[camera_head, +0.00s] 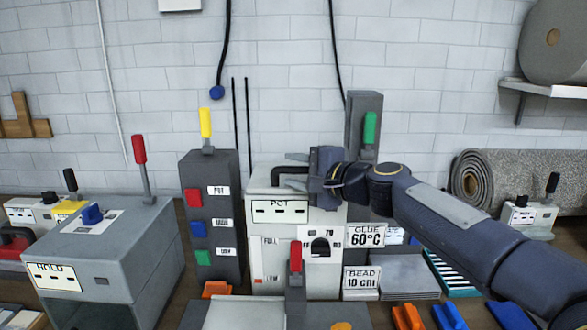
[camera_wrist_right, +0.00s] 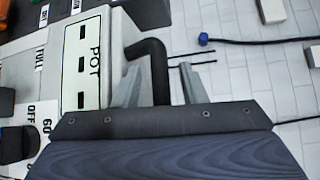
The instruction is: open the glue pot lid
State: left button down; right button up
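The glue pot (camera_head: 265,240) is a white box labelled POT, with a dial and a red lever (camera_head: 295,257) in front of it. Its black bent lid handle (camera_head: 277,171) stands at the top, and the lid looks closed. My right gripper (camera_head: 293,170) reaches in from the right at the handle. In the right wrist view, my right gripper's fingers (camera_wrist_right: 158,72) are apart, one on each side of the black handle (camera_wrist_right: 150,50), with gaps visible. The POT label (camera_wrist_right: 82,62) is left of the fingers. My left gripper is not in view.
A dark column with a yellow lever (camera_head: 206,124) stands left of the pot. A grey post with a green lever (camera_head: 370,128) stands behind my right arm. A grey HOLD machine (camera_head: 110,250) is at left. A rolled rug (camera_head: 510,178) lies at right.

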jog(key=shift+w+a, duration=0.25)
grip_shut()
